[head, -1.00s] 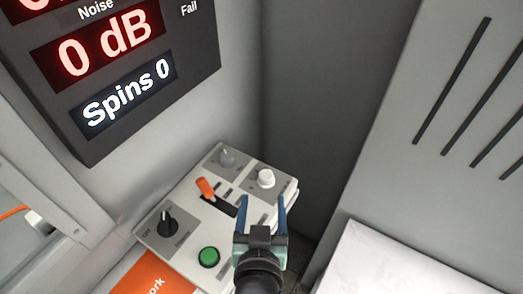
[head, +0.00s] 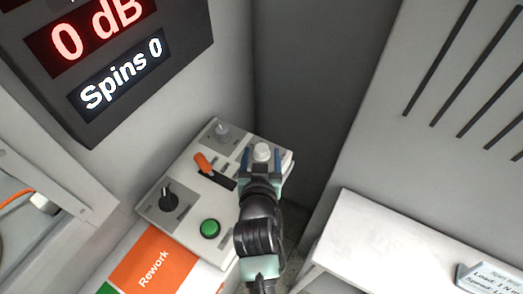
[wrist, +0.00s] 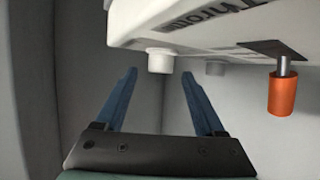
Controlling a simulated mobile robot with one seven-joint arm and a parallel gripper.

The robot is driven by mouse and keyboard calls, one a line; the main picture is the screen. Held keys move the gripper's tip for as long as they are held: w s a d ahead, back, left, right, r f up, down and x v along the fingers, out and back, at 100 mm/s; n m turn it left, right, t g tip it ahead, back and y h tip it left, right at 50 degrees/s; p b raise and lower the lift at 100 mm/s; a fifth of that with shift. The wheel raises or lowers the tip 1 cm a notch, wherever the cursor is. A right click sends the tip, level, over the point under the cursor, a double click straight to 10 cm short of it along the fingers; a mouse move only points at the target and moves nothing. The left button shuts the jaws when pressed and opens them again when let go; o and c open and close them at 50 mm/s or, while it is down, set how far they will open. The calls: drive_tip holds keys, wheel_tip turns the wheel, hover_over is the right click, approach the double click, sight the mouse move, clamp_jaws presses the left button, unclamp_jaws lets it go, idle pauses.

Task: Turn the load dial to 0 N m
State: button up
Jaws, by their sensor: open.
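The control panel (head: 190,215) is a pale box with several controls. A white round knob (head: 262,152) is at its right corner and a grey knob (head: 222,132) at its back corner; I cannot read which is the load dial. My gripper (head: 262,160) is open and empty, with its blue fingers on either side of the white knob in the head view. In the wrist view the white knob (wrist: 160,60) appears between and just beyond the fingertips (wrist: 159,73). I cannot tell whether they touch it. The dial's setting is not readable.
The panel also bears an orange lever (head: 203,163), a black knob (head: 169,199) and a green button (head: 210,229). A display (head: 120,70) reads 0 dB and Spins 0. A card mentioning load (head: 487,278) lies on the white table (head: 385,240) at right.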

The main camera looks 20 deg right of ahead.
sight(262, 151)
drive_tip(key=shift+x, duration=1.05)
clamp_jaws()
